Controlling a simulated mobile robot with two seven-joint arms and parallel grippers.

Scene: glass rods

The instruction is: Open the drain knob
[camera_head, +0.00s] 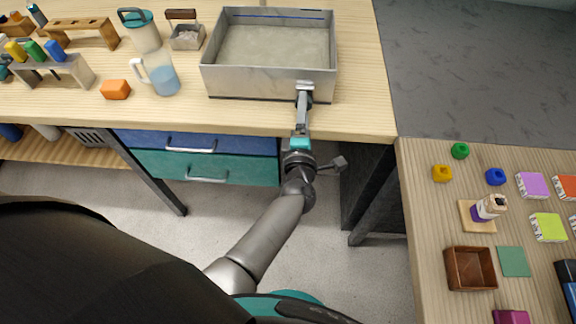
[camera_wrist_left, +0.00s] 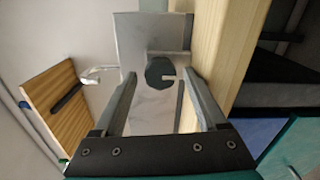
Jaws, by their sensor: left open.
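A grey metal tank (camera_head: 226,82) with a pale, sandy-looking inside stands at the back of the wooden bench. In the left wrist view its metal wall (camera_wrist_left: 134,42) carries a dark round knob (camera_wrist_left: 158,74) with a small light bar beside it. My left gripper (camera_head: 304,90) is at the tank's front wall, near its right end. In the wrist view the left gripper (camera_wrist_left: 159,78) is open, with its fingers on either side of the knob. I cannot tell whether they touch it. In the head view the gripper hides the knob. My right gripper is not in view.
The bench edge (camera_head: 230,129) runs under my left wrist, above blue (camera_head: 140,142) and teal drawers (camera_head: 150,168). A jug (camera_head: 162,76) and an orange block (camera_head: 115,90) stand left of the tank. A side table (camera_head: 428,215) with small objects is at right.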

